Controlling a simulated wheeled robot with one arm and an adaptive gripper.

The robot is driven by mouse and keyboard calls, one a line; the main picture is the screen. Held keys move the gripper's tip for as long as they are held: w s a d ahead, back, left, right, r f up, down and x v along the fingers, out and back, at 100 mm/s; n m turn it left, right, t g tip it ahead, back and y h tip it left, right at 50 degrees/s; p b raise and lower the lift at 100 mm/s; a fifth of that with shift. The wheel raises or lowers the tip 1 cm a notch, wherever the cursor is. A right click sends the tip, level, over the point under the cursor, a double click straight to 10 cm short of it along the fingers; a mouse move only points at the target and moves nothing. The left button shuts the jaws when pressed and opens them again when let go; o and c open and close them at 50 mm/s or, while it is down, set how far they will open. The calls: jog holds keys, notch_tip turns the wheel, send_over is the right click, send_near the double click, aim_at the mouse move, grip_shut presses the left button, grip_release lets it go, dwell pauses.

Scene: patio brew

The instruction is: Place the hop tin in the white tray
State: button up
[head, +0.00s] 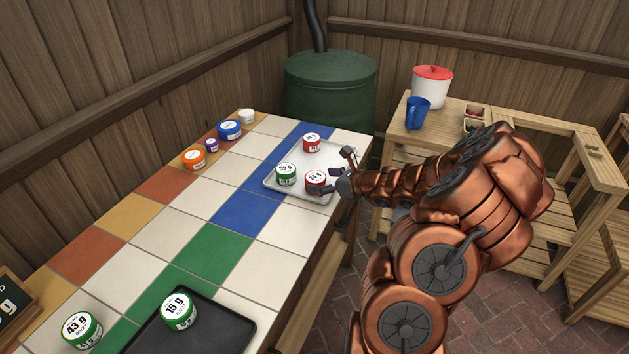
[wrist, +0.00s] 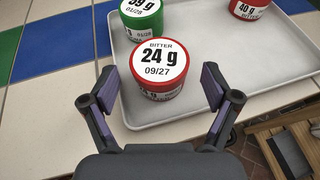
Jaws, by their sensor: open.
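The white tray (head: 328,158) stands at the far right of the tiled table. It holds a red tin (head: 316,178) labelled BITTER 24 g 09/27, a green tin (head: 287,171) reading 59 g and another red tin (head: 312,142), which reads 40 g in the wrist view (wrist: 252,8). My gripper (wrist: 160,88) is open, its fingers on either side of the 24 g tin (wrist: 160,72). The tin sits upright near the tray's edge (wrist: 225,108).
A dark tray (head: 232,325) at the front holds a green 15 g tin (head: 179,310). A green 43 g tin (head: 82,329) stands left of it. Orange (head: 194,160), purple (head: 211,145), blue (head: 229,129) and white (head: 247,117) containers line the back edge. The table's middle is clear.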

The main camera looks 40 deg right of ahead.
jog(key=v, duration=0.6)
jog(key=shift+s+r, duration=0.2)
jog(key=shift+s, duration=0.05)
